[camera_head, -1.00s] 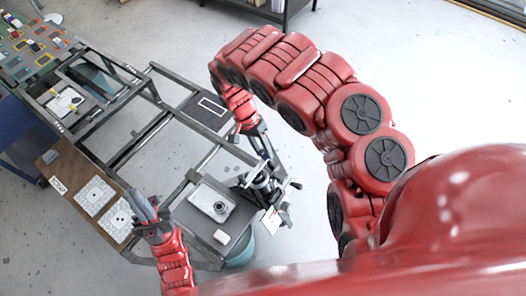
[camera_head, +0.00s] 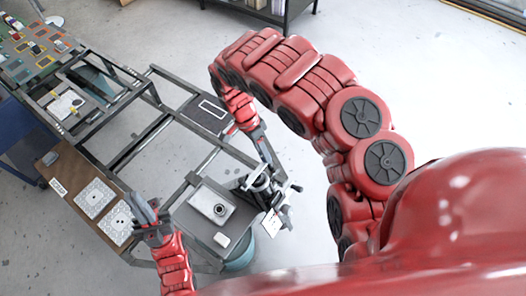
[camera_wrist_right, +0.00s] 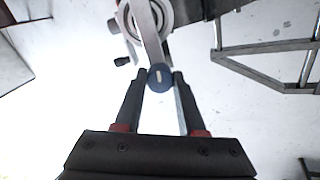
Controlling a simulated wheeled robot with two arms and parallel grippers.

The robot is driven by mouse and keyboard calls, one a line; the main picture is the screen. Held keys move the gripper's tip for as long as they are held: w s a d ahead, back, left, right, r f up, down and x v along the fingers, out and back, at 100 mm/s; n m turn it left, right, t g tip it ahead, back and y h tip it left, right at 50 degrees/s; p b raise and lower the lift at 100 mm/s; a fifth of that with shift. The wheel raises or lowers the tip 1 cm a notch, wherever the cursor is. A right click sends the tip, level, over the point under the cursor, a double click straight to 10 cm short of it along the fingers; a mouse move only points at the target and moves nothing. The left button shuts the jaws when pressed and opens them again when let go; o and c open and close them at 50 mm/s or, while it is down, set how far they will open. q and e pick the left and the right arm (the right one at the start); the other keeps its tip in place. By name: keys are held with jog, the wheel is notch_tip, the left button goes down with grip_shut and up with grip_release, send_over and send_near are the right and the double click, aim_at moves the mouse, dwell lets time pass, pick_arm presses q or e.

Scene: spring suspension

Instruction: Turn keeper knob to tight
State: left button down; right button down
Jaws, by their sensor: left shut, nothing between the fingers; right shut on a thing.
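The keeper knob (camera_wrist_right: 160,78) is a dark blue round knob with a pale line mark across its face. It shows in the right wrist view at the end of a grey bar. My right gripper (camera_wrist_right: 159,80) is shut on it, with one fingertip on each side. In the head view my right gripper (camera_head: 272,165) reaches down to the dark spring fixture (camera_head: 262,186); the knob is too small to make out there. My left gripper (camera_head: 143,208) is shut and empty, apart from the fixture, near the brown board.
A grey tray with a round part (camera_head: 212,204) and a small white block (camera_head: 221,240) lie beside the fixture. White patterned plates (camera_head: 95,199) lie on the brown board (camera_head: 62,172). The frame table (camera_head: 150,130) has open gaps. A crank handle (camera_head: 296,187) sticks out right of the fixture.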

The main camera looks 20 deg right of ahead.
jog(key=c, duration=0.5)
grip_release()
jog(key=p+v, duration=0.7)
jog(key=v, duration=1)
jog(key=shift+r, duration=0.15)
jog(key=shift+a, duration=0.1)
